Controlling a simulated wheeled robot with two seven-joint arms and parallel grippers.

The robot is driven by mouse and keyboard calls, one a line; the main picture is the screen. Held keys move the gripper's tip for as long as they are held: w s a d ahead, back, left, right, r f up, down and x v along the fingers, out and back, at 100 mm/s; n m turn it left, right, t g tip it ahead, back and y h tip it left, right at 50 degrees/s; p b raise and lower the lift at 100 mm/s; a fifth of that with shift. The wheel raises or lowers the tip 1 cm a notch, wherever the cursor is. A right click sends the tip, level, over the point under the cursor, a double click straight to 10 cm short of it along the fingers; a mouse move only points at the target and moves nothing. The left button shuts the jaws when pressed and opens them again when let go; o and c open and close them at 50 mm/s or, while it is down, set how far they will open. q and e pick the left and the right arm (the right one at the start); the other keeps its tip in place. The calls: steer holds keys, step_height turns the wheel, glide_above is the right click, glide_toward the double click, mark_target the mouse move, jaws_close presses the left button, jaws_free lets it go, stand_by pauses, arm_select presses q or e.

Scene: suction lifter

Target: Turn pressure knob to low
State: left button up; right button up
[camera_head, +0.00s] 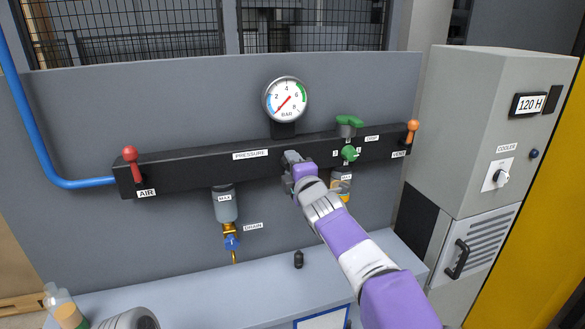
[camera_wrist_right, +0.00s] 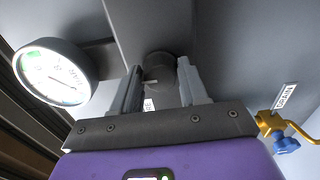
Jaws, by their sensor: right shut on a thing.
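The black pressure knob (camera_wrist_right: 161,72) sits between the two fingers of my right gripper (camera_wrist_right: 159,84) in the right wrist view. In the head view my right gripper (camera_head: 290,160) is at the front of the black bar (camera_head: 190,167), just right of the PRESSURE label (camera_head: 250,154), and hides the knob. It is shut on the knob. The round pressure gauge (camera_head: 286,99) is above the gripper. Its red needle lies slantwise, with one end toward the lower left. The gauge also shows in the right wrist view (camera_wrist_right: 54,71).
A red AIR lever (camera_head: 131,157) is at the bar's left end and an orange VENT lever (camera_head: 411,131) at its right. A green valve (camera_head: 349,122) is close right of my gripper. A bowl (camera_head: 225,205) with a blue drain tap (camera_head: 232,242) hangs below.

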steer(key=o, duration=1)
steer(key=shift+c, duration=0.2)
steer(key=shift+s, duration=0.1)
steer(key=b+v, duration=0.3)
steer(key=v, duration=0.4)
steer(key=shift+s, duration=0.15)
